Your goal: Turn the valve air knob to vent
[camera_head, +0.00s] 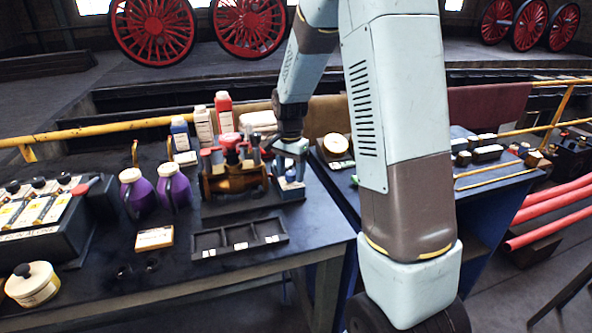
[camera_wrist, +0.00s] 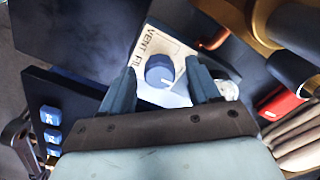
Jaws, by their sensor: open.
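The blue round knob (camera_wrist: 159,71) sits on a cream plate (camera_wrist: 178,46) in the wrist view. The plate carries dark lettering that reads VENT and, beside it, a word starting with F that is partly hidden. A short pale mark shows on the knob's lower right side. My gripper (camera_wrist: 160,67) is open, with one finger on each side of the knob; clear gaps show, and I cannot tell its height above it.
Red-topped fittings rise from the valve body close left of my gripper. Bottles, including a red one (camera_head: 223,110), stand behind. A dark compartment tray (camera_head: 240,238) lies in front, and purple jugs (camera_head: 175,187) stand left. Blue lettered tags (camera_wrist: 50,115) show at the wrist view's left.

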